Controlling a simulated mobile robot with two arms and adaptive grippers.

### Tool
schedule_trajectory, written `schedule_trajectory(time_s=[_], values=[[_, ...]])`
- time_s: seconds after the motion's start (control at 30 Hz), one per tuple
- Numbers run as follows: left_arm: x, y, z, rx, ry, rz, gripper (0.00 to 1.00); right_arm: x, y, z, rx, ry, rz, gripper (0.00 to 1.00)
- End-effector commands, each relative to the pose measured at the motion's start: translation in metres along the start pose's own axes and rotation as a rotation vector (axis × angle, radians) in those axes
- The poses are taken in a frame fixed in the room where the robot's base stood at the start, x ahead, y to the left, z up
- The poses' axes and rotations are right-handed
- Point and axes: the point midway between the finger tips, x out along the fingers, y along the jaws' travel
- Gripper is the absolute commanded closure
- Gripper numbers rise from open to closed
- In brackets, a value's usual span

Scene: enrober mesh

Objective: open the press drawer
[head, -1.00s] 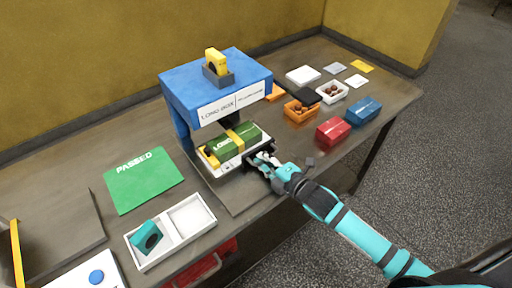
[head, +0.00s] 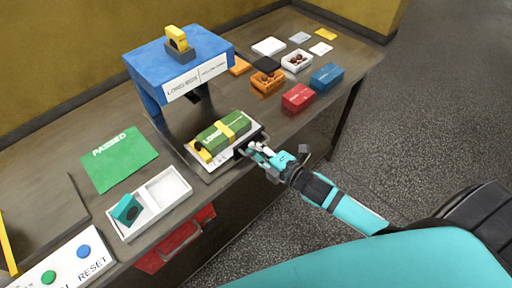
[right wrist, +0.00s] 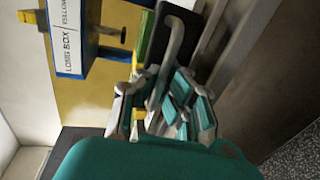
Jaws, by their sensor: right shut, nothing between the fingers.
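The blue press (head: 150,62) stands on the bench, with a yellow-and-grey latch block (head: 178,42) on top. Its white drawer (head: 211,168) is slid out in front of the press, carrying a green box (head: 218,136) with a yellow band. My right gripper (head: 246,148) is at the dark handle on the drawer's front right side. In the right wrist view the grey handle bar (right wrist: 178,48) runs down to the fingers (right wrist: 150,108). The fingers are shut, with no clear grip on the bar. My left gripper is not in view.
A white two-compartment tray (head: 151,208) with a teal block and a green PASSED mat (head: 118,158) lie left. Red (head: 298,98), blue (head: 327,77) and orange (head: 266,84) boxes stand right. A button panel (head: 66,262) is front left. Floor at right is clear.

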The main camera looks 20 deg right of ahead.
Motion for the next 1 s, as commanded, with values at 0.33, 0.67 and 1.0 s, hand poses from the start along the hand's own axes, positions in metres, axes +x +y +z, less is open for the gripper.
schedule_trajectory(time_s=[0.33,0.67,1.0], values=[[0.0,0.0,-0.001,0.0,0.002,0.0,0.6,0.0,0.0,0.001,-0.001,-0.001,0.0,0.81],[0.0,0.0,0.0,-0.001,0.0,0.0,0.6,-0.022,-0.001,0.0,0.0,0.0,-0.003,0.81],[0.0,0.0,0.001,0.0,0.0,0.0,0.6,-0.092,-0.001,0.0,0.0,-0.001,-0.003,0.81]])
